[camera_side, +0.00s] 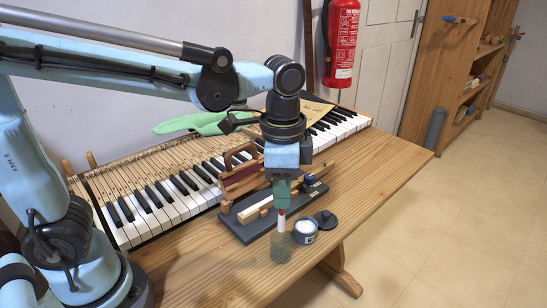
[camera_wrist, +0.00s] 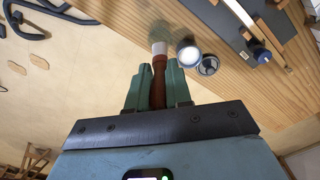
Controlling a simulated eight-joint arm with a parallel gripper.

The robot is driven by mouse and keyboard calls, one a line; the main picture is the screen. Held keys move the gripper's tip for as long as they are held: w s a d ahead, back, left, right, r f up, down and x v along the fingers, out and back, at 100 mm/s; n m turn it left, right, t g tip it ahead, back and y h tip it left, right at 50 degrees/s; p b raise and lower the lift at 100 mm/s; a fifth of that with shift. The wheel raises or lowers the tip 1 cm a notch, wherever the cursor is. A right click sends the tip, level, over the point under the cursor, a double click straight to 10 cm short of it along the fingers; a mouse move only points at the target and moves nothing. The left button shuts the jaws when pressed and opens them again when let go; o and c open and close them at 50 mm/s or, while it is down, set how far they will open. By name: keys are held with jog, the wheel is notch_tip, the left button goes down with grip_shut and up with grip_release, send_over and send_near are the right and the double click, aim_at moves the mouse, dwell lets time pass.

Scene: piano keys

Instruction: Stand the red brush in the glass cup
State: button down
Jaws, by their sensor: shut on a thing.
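The red brush shows in the wrist view (camera_wrist: 158,75) with its red-brown handle between my fingers and its pale end pointing away from me. In the side view the brush (camera_side: 281,220) hangs about upright, pale end down. My gripper (camera_side: 281,197) is shut on the handle; its green fingers also show in the wrist view (camera_wrist: 158,92). The glass cup (camera_side: 280,248) is a faint greenish, see-through shape on the table directly below the brush. I cannot tell whether the brush's lower end is inside the rim.
A small jar with white contents (camera_side: 305,230) stands close right of the cup, its dark lid (camera_side: 325,219) beside it. A dark board (camera_side: 245,229) with a wooden bar lies behind. Piano keys (camera_side: 150,205) run along the back. The table's front right is clear.

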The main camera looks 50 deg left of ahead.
aim_at(282, 212)
jog(key=shift+f, duration=2.9)
jog(key=c, duration=1)
grip_release()
jog(key=shift+o, duration=0.2)
jog(key=shift+r, duration=0.15)
notch_tip(282, 212, up, 12)
jog(key=shift+f, duration=0.1)
